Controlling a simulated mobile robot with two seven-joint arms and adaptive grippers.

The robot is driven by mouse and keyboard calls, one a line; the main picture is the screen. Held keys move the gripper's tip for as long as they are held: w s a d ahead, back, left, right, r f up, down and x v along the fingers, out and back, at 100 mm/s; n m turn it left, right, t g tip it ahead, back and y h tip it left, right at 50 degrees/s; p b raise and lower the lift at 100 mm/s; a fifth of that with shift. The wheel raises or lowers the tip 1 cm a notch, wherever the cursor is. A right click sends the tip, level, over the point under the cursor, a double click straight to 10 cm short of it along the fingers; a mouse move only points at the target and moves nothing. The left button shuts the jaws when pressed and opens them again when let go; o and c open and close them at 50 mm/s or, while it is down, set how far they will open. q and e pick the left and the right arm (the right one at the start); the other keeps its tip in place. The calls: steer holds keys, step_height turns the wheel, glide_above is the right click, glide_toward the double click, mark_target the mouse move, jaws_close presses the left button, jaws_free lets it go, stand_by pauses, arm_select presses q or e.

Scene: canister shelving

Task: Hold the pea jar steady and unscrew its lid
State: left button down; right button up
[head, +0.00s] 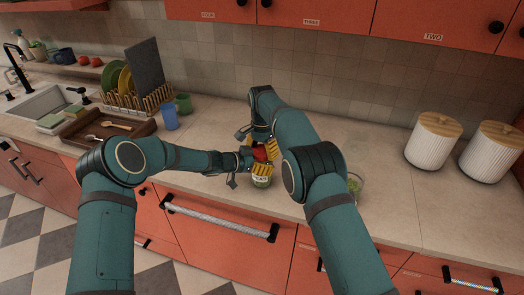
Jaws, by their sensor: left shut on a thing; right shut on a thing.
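The pea jar (261,181) stands upright on the counter near its front edge, with a pale label and green contents low down. Its red lid (261,154) shows between the yellow fingers of my grippers. My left gripper (256,167) comes in level from the left and is shut on the jar's body. My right gripper (264,148) comes down from above and behind and is shut at the top, around the lid. The fingers hide much of the jar and part of the lid.
A glass bowl with green contents (356,184) stands right of my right arm, partly hidden. Two white ribbed canisters with wooden lids (432,143) (490,153) stand at right. A blue cup (170,117), a green mug (184,103) and a brown tray (75,136) are at left.

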steer(key=n, duration=0.2)
steer(key=shift+n, duration=0.3)
steer(key=o, duration=1.3)
steer(key=shift+c, duration=0.2)
steer(key=shift+r, duration=2.3)
step_height(320, 180, up, 2)
steer(key=shift+a+r+m, duration=0.1)
steer(key=shift+a+m, duration=0.05)
steer(key=shift+m, duration=0.65)
steer(key=shift+r+m, duration=0.4)
steer(key=shift+r, duration=0.05)
steer(key=shift+f, duration=3.9)
